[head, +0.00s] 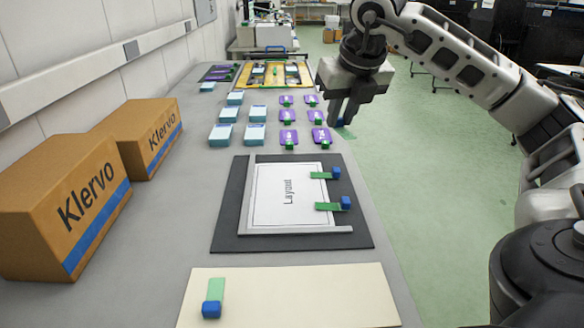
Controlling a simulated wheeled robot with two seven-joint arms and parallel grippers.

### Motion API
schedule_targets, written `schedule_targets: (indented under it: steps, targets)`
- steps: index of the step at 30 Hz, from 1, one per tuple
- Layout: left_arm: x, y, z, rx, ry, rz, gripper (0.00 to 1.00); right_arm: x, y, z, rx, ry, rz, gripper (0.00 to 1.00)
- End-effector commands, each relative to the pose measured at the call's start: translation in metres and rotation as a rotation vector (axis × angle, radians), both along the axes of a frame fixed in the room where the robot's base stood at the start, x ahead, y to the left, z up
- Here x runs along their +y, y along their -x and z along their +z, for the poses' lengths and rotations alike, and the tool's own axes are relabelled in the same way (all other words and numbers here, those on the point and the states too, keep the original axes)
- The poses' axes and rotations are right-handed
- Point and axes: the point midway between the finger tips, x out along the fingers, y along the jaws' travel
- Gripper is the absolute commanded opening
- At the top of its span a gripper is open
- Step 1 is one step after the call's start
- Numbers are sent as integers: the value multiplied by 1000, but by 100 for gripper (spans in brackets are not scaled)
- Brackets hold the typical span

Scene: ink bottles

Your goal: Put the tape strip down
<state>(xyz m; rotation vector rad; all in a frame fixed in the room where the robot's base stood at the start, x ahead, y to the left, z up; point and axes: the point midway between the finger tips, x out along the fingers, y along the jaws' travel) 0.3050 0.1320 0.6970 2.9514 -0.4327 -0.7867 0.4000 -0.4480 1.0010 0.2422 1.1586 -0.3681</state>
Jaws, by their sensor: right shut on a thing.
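My right gripper (341,116) points down at the table's right edge, beyond the layout sheet. Another tape strip (216,289) with a blue block lies on the cream board (290,301) in front. My left gripper is not in view.
The sheet lies on a dark board (226,215). Behind it stand several light-blue boxes (224,134) and purple cards (288,138) with green items. Two "Klervo" cartons (60,205) (142,135) stand at the left. A yellow tray (250,76) is farther back. The cream board's right part is clear.

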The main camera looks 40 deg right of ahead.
Motion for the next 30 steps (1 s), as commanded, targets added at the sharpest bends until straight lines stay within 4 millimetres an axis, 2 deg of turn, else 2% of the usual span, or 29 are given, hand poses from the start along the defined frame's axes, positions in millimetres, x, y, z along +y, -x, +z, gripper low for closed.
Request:
schedule_targets:
  steps: [3, 8, 11, 20, 21, 24, 30]
  targets:
    - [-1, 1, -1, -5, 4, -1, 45, -11, 6, 7, -3, -3, -170, 10]
    - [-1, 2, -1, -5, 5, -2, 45, -18, 5, 10, 1, -4, -277, 10]
    - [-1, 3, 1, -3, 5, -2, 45, -15, -9, 5, 2, -7, -287, 10]
    - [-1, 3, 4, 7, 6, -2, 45, -2, -82, -28, 4, -6, -283, 10]
    - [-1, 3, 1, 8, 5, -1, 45, -2, -88, -39, 6, -5, -285, 10]
    - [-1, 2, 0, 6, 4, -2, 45, 0, -102, -57, 5, -4, -284, 10]
    - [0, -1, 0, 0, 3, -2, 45, 2, -119, -76, 2, -4, -285, 10]
